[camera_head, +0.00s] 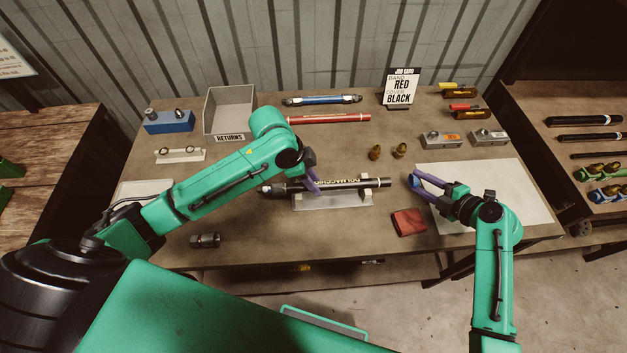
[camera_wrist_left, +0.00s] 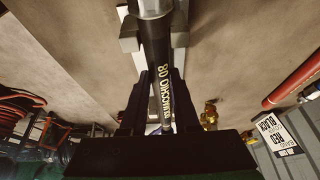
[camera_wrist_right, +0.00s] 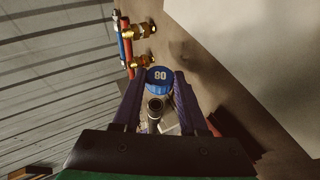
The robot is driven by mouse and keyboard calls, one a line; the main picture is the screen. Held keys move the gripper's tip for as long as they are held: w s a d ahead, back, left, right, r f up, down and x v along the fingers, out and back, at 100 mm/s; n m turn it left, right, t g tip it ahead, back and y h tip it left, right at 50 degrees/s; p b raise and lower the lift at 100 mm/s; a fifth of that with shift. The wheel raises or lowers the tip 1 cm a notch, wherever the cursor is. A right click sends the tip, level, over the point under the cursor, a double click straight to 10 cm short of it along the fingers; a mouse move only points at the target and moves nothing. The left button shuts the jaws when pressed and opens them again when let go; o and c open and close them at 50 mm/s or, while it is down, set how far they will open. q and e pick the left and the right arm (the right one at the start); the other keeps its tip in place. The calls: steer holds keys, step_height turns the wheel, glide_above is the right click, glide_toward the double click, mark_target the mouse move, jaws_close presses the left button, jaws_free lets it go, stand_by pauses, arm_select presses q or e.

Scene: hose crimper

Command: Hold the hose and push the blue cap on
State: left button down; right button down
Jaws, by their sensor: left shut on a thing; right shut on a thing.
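A black hose (camera_head: 345,184) with pale lettering lies across a light grey stand (camera_head: 335,201) at the table's middle. It has a metal fitting at its left end. My right gripper (camera_head: 412,181) is right of the hose's free end, with a gap between. In the right wrist view its fingers are shut on the blue cap (camera_wrist_right: 160,76), marked with white digits. The hose's open end (camera_wrist_right: 155,104) shows just below the cap there.
A dark red block (camera_head: 408,222) lies in front of the right gripper. Brass fittings (camera_head: 375,152), a red hose (camera_head: 330,119) and a card (camera_head: 400,88) reading red and black stand behind. A returns bin (camera_head: 230,112) is back left. A pale mat (camera_head: 500,190) covers the right side.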

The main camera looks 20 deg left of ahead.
stand_by(0.4)
steer(key=shift+s+a, duration=0.25)
steer(key=shift+a, duration=0.45)
steer(key=shift+s+a, duration=0.3)
steer(key=shift+a, duration=0.35)
steer(key=shift+s+a, duration=0.25)
steer(key=shift+a, duration=0.45)
steer(key=shift+s+a, duration=0.2)
steer(key=shift+a, duration=0.25)
steer(key=shift+s+a, duration=0.2)
steer(key=shift+a, duration=0.25)
steer(key=shift+s+a+r, duration=0.1)
steer(key=shift+s+a, duration=0.05)
steer(key=shift+a, duration=0.15)
steer(key=shift+c, duration=1.8)
jaws_free()
